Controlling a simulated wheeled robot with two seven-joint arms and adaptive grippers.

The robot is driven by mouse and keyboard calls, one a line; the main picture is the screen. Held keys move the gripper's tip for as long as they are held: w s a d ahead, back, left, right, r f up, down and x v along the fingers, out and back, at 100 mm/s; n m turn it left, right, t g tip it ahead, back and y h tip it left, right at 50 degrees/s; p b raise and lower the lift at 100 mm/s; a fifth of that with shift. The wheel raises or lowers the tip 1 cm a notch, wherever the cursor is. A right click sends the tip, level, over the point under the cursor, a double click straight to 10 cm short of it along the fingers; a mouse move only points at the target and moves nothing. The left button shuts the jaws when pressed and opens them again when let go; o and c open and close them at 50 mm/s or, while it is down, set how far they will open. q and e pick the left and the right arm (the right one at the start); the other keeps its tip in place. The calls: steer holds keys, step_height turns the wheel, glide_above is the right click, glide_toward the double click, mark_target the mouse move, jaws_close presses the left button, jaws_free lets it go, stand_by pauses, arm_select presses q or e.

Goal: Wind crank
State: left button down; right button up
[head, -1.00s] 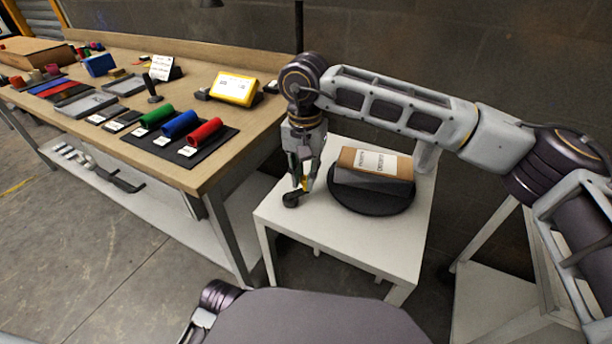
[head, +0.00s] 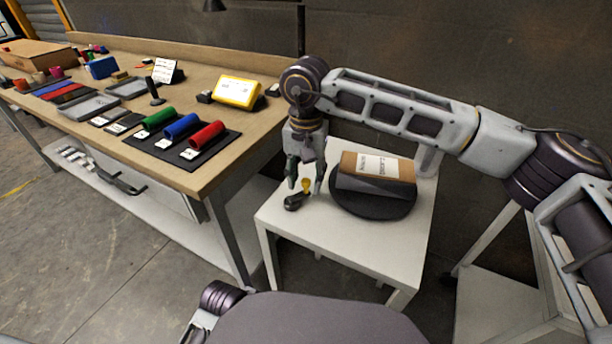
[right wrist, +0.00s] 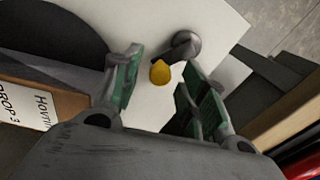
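The crank (head: 294,202) sits near the left edge of the small white table (head: 345,240). It has a dark round hub and arm with a yellow knob (head: 306,184). In the right wrist view the crank's hub (right wrist: 186,42) and the yellow knob (right wrist: 160,72) show between and beyond the fingertips. My right gripper (head: 305,189) is open and points down just above the knob, with gaps on both sides of it. A round dark turntable (head: 374,206) on the same table carries a cardboard-and-grey box (head: 376,170). My left gripper is not clearly seen.
A wooden workbench (head: 225,170) stands to the left with green, blue and red rolls (head: 181,126) and a yellow device (head: 238,90). Another white stand (head: 490,280) is at the right. The front of the small table is clear.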

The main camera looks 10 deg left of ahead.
step_height(320, 180, up, 12)
stand_by(1.0)
